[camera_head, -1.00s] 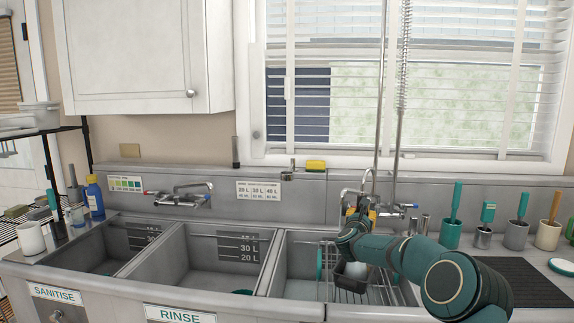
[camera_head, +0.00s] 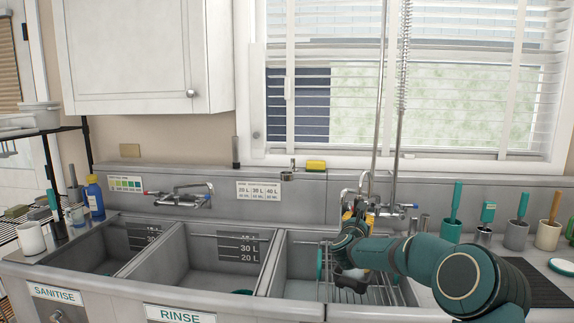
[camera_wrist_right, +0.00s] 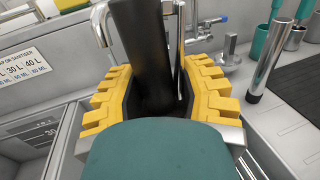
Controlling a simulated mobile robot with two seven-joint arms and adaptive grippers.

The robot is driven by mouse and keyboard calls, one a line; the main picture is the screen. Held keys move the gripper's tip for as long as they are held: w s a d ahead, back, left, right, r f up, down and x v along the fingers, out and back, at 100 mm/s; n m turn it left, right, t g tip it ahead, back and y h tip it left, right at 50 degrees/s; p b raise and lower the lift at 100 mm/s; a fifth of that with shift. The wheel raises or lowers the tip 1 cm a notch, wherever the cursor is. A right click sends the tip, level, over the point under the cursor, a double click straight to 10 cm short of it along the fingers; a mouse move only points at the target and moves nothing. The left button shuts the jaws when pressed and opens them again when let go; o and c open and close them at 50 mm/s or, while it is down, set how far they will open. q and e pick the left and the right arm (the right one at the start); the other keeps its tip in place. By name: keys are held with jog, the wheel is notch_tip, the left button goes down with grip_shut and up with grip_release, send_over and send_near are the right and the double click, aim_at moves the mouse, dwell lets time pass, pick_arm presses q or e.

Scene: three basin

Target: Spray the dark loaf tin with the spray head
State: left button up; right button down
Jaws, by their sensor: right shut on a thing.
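My right gripper (camera_head: 358,213) reaches over the right basin. In the right wrist view its yellow padded fingers (camera_wrist_right: 158,105) are shut around a dark upright cylinder (camera_wrist_right: 145,55), which looks like the grip of the spray head. The nozzle end is hidden by my gripper and arm. The dark loaf tin (camera_head: 348,284) shows only in part below my wrist, in the rack area of the right basin. A pale patch (camera_head: 355,272) shows just above it; I cannot tell whether it is spray or an object. My left gripper is not in view.
The rinse basin (camera_head: 205,275) is mostly empty. Cups with brushes (camera_head: 452,225) line the right ledge. A yellow sponge (camera_head: 316,165) lies on the back ledge.

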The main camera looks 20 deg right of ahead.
jog(key=x, duration=0.5)
jog(key=shift+s+d, duration=0.25)
dwell(0.8)
jog(key=p+x, duration=0.1)
jog(key=x, duration=0.1)
jog(key=p+x, duration=0.1)
jog(key=x, duration=0.2)
jog(key=shift+s+d, duration=0.2)
jog(key=shift+d, duration=0.1)
dwell(1.1)
